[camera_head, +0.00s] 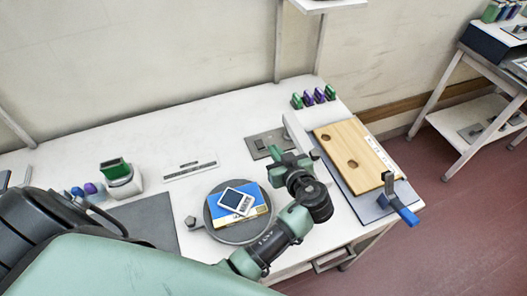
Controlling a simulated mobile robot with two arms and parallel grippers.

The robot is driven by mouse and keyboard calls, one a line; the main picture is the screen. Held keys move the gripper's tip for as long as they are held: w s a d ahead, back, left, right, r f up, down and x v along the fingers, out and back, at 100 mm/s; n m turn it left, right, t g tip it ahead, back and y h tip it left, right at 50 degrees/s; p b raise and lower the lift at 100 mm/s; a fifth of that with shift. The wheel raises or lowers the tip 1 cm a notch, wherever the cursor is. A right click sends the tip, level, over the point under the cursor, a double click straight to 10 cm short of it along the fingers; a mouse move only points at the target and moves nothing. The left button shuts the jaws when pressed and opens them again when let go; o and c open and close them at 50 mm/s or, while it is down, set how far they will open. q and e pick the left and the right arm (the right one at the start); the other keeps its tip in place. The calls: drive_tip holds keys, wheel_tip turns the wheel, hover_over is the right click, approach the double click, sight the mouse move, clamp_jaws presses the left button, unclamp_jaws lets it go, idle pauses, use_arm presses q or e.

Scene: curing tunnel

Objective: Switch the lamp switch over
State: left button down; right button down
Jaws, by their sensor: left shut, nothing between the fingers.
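A grey metal plate with a small dark switch (259,144) lies on the white bench, near the middle of the view; it looks like the lamp switch. My left gripper (274,156) is shut and empty, just to the lower right of the switch in the picture. Its green fingers overlap the plate's near edge in view, and I cannot tell whether they touch it. Which way the switch is tipped is too small to tell. My right gripper is not in view.
A round dark turntable (230,236) holds a blue and yellow box and a white card. A wooden board (350,150) with a blue-handled clamp (404,212) is at right. Several green and purple pieces (314,97) stand behind. A labelled strip (190,171) lies left of the switch.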

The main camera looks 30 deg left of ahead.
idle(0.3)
use_arm(q)
drive_tip(key=shift+f, duration=0.1)
drive_tip(key=b, duration=0.2)
hover_over(264, 153)
drive_tip(key=f, duration=0.3)
drive_tip(key=shift+w+a+f, duration=0.15)
drive_tip(key=shift+a+f, duration=0.1)
drive_tip(key=shift+f, duration=0.15)
wheel_tip(264, 153, down, 3)
drive_tip(key=shift+d+r+b, duration=0.1)
drive_tip(key=shift+r+b, duration=0.05)
drive_tip(key=shift+b, duration=0.6)
drive_tip(key=shift+s+d+f, duration=0.15)
drive_tip(key=shift+s+f, duration=0.1)
drive_tip(key=shift+f, duration=0.3)
drive_tip(key=shift+b, duration=0.3)
